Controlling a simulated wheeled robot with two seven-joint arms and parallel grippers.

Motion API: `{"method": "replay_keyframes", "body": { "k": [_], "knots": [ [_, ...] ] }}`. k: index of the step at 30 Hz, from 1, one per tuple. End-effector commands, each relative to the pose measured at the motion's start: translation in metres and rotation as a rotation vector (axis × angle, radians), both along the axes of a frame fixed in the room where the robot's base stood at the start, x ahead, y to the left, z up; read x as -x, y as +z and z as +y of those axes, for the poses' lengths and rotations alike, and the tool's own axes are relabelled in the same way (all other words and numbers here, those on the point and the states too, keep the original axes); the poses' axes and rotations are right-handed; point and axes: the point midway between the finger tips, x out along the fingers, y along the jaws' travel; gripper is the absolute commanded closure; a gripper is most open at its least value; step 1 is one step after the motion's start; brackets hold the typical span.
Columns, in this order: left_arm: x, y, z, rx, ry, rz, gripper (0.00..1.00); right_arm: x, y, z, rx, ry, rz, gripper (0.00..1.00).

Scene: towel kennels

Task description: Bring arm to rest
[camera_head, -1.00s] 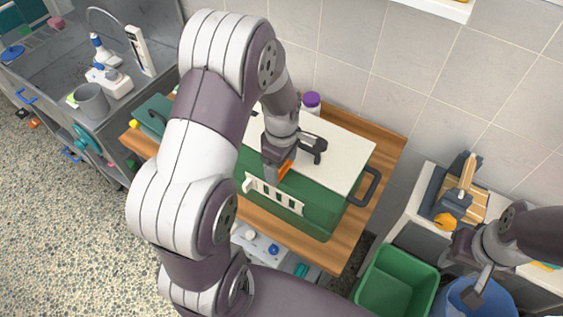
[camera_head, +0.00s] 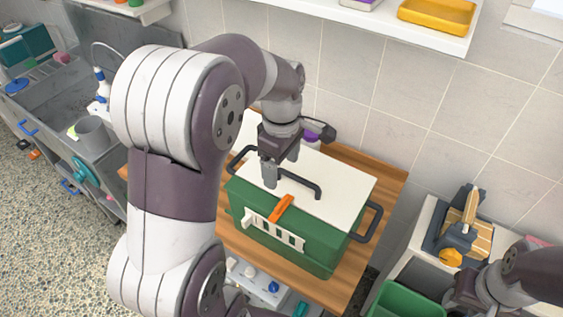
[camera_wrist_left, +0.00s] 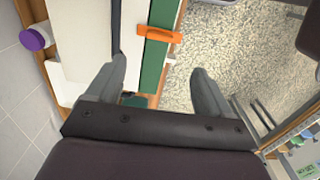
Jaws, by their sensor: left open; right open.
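My left arm reaches in from the left of the head view. Its gripper (camera_head: 278,168) is above the white lid (camera_head: 340,187) of a green box (camera_head: 310,248), near the lid's black handle (camera_head: 305,184). In the left wrist view the left gripper (camera_wrist_left: 158,85) has its fingers spread apart with nothing between them. An orange latch (camera_head: 281,208) lies at the lid's front edge and also shows in the wrist view (camera_wrist_left: 158,34). My right gripper shows only in part at the lower right of the head view, its fingertips hidden.
The box stands on a wooden table (camera_head: 381,178) against a tiled wall. A purple-capped bottle (camera_head: 311,138) stands behind it. A green bin (camera_head: 403,300) is at the lower right. A wall shelf with a yellow tray (camera_head: 437,14) is above. A sink with a grey mug (camera_head: 92,136) is at left.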

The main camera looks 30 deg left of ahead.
Motion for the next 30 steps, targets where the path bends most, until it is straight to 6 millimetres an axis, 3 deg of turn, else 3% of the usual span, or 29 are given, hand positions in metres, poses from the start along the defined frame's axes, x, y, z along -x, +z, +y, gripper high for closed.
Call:
{"method": "replay_keyframes", "body": {
  "k": [13, 17, 21, 24, 27, 30],
  "knots": [
    [-0.002, -0.001, 0.000, -0.001, -0.064, -0.008, 0.19, 0.000, -0.001, 0.000, 0.000, 0.000, 0.000, 0.58],
    [-0.001, -0.017, 0.000, -0.024, -0.464, -0.066, 0.19, 0.000, -0.002, 0.000, 0.000, 0.000, 0.000, 0.58],
    [0.033, -0.080, -0.020, -0.075, -1.101, -0.106, 0.19, 0.000, -0.034, 0.000, 0.000, 0.000, 0.000, 0.58],
    [0.069, -0.125, -0.038, -0.100, -1.444, -0.110, 0.19, 0.000, -0.063, 0.000, 0.000, 0.000, 0.001, 0.58],
    [0.092, -0.147, -0.049, -0.085, -1.516, -0.097, 0.19, 0.000, -0.079, 0.000, 0.000, 0.000, 0.001, 0.58],
    [0.091, -0.146, -0.054, -0.088, -1.532, -0.102, 0.19, 0.000, -0.079, 0.000, 0.000, 0.000, 0.001, 0.58]
  ]
}}
